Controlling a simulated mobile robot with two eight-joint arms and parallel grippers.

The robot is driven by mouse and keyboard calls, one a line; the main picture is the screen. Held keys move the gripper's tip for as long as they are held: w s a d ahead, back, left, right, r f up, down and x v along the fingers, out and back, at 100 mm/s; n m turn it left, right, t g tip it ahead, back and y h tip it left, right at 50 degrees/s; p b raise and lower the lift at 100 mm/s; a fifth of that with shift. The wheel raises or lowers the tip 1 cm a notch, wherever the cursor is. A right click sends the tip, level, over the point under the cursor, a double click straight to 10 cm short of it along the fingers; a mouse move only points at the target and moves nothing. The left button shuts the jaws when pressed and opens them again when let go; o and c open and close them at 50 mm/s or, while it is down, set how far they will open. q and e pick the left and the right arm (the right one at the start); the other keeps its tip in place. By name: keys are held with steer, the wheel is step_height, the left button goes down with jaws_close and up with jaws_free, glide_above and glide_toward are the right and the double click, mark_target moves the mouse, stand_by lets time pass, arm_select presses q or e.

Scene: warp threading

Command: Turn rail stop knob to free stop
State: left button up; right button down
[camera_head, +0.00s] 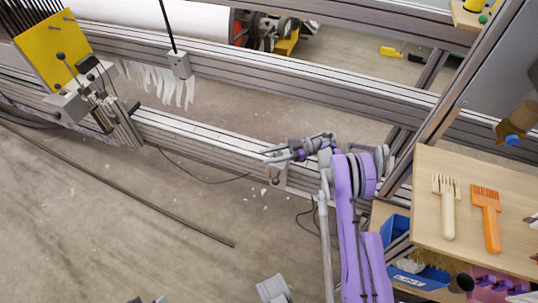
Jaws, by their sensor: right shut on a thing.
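The knob's turned angle cannot be made out.
A yellow-plated carriage (52,50) sits on the rail at the left. At the right, a wooden board (467,180) carries a pale comb (446,205) and an orange comb (487,218). A blue bin (425,277) is below. A dark rod lies on the open floor.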

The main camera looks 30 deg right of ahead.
mark_target(284, 152)
steer(key=shift+s+a+n+g, duration=0.15)
steer(key=shift+n+g, duration=0.25)
steer(key=shift+g, duration=0.2)
steer(key=shift+c, duration=2.2)
jaws_free()
steer(key=d, duration=0.3)
steer(key=d+p, duration=0.1)
steer(key=d, duration=0.1)
steer(key=shift+s+d, duration=0.35)
steer(key=shift+s, duration=0.05)
steer(key=d+p, duration=0.1)
steer(key=p, duration=0.3)
steer(key=shift+s+d+r, duration=0.1)
steer(key=shift+d+r, duration=0.05)
steer(key=shift+d, duration=0.05)
steer(key=shift+s+d+p, duration=0.1)
steer(key=shift+d+p, duration=0.15)
steer(key=shift+p, duration=0.45)
steer(key=shift+f, duration=0.2)
steer(key=shift+r, duration=0.1)
